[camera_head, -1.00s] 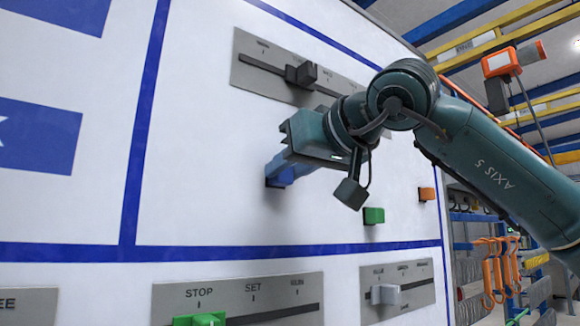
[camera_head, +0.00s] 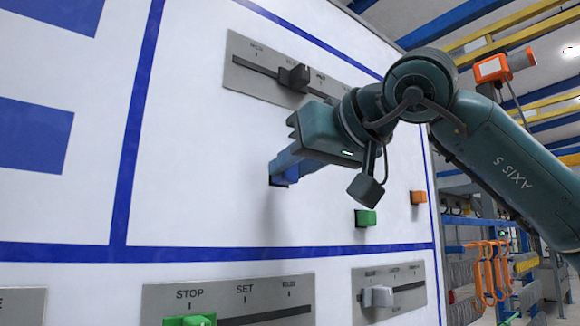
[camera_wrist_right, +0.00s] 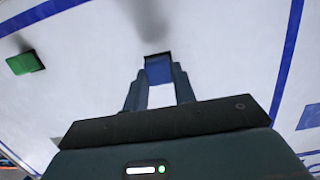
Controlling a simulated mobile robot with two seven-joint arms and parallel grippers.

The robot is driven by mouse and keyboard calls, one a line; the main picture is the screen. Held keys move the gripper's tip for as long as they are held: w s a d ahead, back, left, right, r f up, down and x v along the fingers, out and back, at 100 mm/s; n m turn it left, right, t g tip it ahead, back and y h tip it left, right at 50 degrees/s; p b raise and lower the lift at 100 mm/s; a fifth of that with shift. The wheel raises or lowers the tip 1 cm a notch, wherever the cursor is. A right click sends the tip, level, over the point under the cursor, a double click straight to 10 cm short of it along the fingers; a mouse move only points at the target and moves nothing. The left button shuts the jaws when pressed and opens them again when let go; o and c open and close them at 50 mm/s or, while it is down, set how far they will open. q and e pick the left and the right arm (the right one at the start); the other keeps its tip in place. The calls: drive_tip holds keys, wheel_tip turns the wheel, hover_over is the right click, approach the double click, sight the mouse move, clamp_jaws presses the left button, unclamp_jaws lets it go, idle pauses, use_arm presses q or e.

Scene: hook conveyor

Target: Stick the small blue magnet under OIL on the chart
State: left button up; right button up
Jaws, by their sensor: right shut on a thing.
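The small blue magnet (camera_wrist_right: 158,70) is held between the two fingertips of my right gripper (camera_wrist_right: 160,80) in the right wrist view. In the head view my right gripper (camera_head: 283,170) reaches to the white board (camera_head: 190,190) from the right, and the blue magnet at its tips is mostly hidden by the fingers. The magnet is at or very close to the board face; I cannot tell whether it touches. No OIL label is readable. Large blue panels (camera_head: 35,135) are cut off at the left. My left gripper is not in view.
A green block (camera_head: 365,218) and an orange block (camera_head: 418,197) sit on the board right of my gripper. A grey slider plate with a dark knob (camera_head: 293,77) is above. Slider plates with a green knob (camera_head: 190,320) and a grey knob (camera_head: 378,296) are below. Blue lines divide the board.

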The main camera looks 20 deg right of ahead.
sight(292, 172)
drive_tip(key=shift+f+v, duration=0.2)
drive_tip(key=shift+v, duration=0.8)
drive_tip(key=shift+f+v, duration=0.2)
drive_tip(key=shift+v, duration=0.8)
drive_tip(key=shift+s+d, duration=0.1)
drive_tip(key=shift+s, duration=0.05)
drive_tip(key=f+p+v, duration=0.1)
drive_tip(key=f+v, duration=0.1)
drive_tip(key=v, duration=0.9)
drive_tip(key=s+f+p+v, duration=0.1)
drive_tip(key=f+v, duration=0.1)
drive_tip(key=v, duration=1)
drive_tip(key=shift+d+f, duration=0.15)
drive_tip(key=shift+f, duration=0.15)
drive_tip(key=shift+s, duration=0.1)
